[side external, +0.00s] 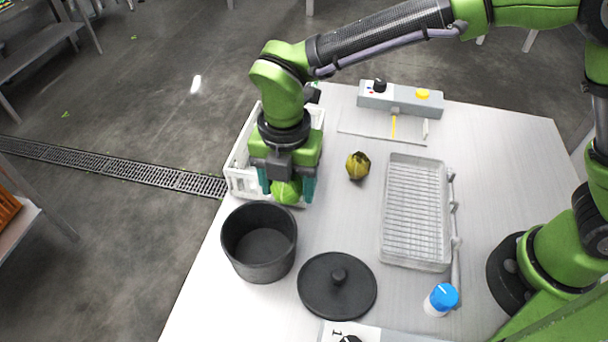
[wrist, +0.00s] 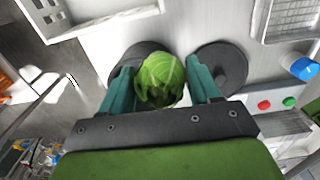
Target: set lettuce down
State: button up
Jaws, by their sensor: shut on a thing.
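My gripper (side external: 286,186) is shut on a round green lettuce (side external: 286,192), with a teal finger on each side of it. The lettuce also shows between the fingers in the wrist view (wrist: 162,80). In the side view my gripper is in front of the near right part of a white crate (side external: 240,179) and hides much of it. The lettuce appears just beyond the dark pot (side external: 262,266). In the wrist view it overlaps part of the pot (wrist: 123,62). I cannot tell its exact height above the table.
A dark lid (side external: 318,298) lies right of the pot. A yellow-green vegetable (side external: 357,166) sits near the table's middle, left of a wire-bottomed tray (side external: 415,212). A blue-capped bottle (side external: 441,299) stands near the front. A control box (side external: 400,98) is at the back.

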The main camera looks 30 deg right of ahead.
jog(key=s+a, duration=0.1)
jog(key=a, duration=0.5)
send_over(264, 253)
jog(key=shift+m, duration=0.3)
notch_tip(264, 253, down, 6)
jog(key=shift+r, duration=0.1)
jog(key=shift+f, duration=2.15)
jog(key=shift+f, duration=0.15)
jog(key=o, duration=0.8)
